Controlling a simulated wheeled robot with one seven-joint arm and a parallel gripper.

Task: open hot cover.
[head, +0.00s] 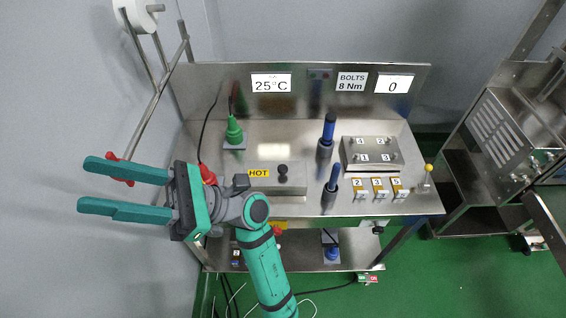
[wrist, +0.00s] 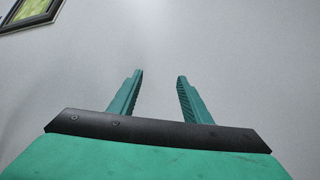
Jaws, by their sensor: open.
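The hot cover (head: 264,185) is a low metal lid with a yellow HOT label and a black knob (head: 283,171), lying on the left-middle of the steel bench. It looks closed. My gripper (head: 82,184) is open and empty in the head view, raised at the left and pointing left, away from the cover. My wrist partly hides the cover's left end. The cover is not in the wrist view.
The steel bench (head: 215,128) also holds a green tool (head: 234,131), two blue-handled tools (head: 327,130), a numbered block (head: 368,155) and several small numbered pieces. A metal rack with a white roll (head: 140,15) stands at the left. A metal machine (head: 500,130) stands at the right.

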